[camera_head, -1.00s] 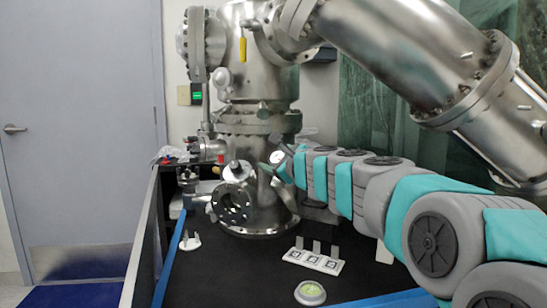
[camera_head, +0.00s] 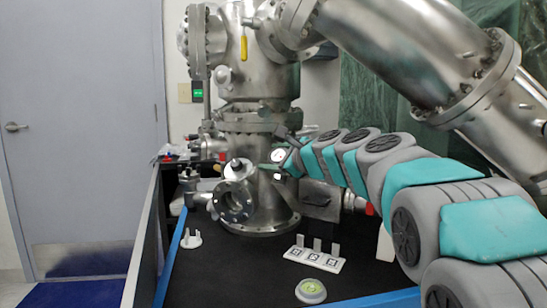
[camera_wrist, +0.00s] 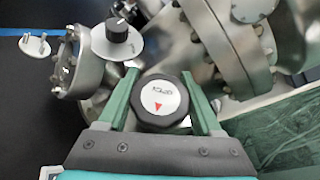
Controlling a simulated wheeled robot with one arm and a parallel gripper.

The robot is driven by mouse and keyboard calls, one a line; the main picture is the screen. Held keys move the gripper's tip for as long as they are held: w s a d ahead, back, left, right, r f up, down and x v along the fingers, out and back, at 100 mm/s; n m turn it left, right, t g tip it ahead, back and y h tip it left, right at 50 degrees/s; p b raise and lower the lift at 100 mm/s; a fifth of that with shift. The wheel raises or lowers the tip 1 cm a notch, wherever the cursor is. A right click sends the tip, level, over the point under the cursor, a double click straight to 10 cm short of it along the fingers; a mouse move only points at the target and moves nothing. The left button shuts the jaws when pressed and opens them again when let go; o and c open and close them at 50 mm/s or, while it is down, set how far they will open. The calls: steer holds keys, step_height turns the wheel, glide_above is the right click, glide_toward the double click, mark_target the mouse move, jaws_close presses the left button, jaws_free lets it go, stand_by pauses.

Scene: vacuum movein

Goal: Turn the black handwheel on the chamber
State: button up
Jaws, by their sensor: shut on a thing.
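The black handwheel (camera_wrist: 160,100) fills the middle of the wrist view. It has a round white face with small lettering and a red arrow pointing toward the bottom of the picture. My gripper (camera_wrist: 161,76) has its two green fingers on the left and right sides of the wheel, shut on it. In the head view my gripper (camera_head: 268,168) reaches the right side of the steel chamber (camera_head: 262,200); the wheel is hard to make out there.
A smaller black knob on a steel disc (camera_wrist: 118,42) stands just left of the wheel. A flanged port (camera_head: 236,207) faces front. A white marker holder (camera_head: 314,260) and a round green-topped item (camera_head: 311,291) lie on the black tabletop (camera_head: 235,270). A large steel pipe (camera_head: 400,55) hangs over my arm.

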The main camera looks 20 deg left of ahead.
steer(key=shift+f+n+g, duration=0.1)
steer(key=shift+n+g, duration=0.7)
steer(key=shift+n, duration=0.1)
steer(key=shift+s+f+n+g+h+p, duration=0.15)
steer(key=shift+n+g+h, duration=0.05)
steer(key=shift+n+g, duration=0.3)
steer(key=shift+s+f+n+g+h+p, duration=0.1)
steer(key=shift+n+g+h+p, duration=0.1)
steer(key=shift+n+g, duration=0.3)
steer(key=shift+s+a+g, duration=0.1)
steer(key=shift+g, duration=0.2)
steer(key=o, duration=1.4)
steer(key=shift+r, duration=0.1)
